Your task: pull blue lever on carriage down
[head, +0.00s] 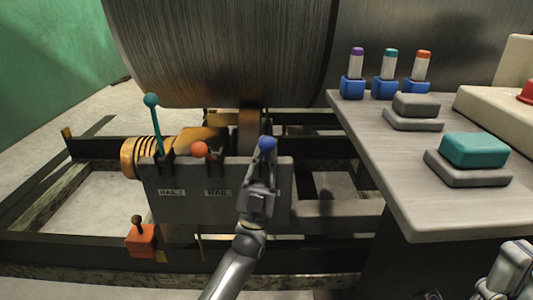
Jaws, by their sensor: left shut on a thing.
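The blue lever shows its round blue knob (267,144) at the right end of the grey carriage panel (225,207). My left gripper (262,172) is shut on the blue lever, just below the knob. The gripper and wrist hide most of the lever's shaft. On the same panel, a teal lever (154,117) stands upright at the left, and a red-orange knob (200,149) sits lower in the middle. Labels reading "RAIL" show on the panel front. Of my right arm only grey parts show at the bottom right corner.
A large dark metal cylinder (220,50) is behind the carriage. A grey table (385,150) at the right carries teal and grey buttons and several capped blue holders. An orange box with a small lever (141,240) sits on the rail at lower left.

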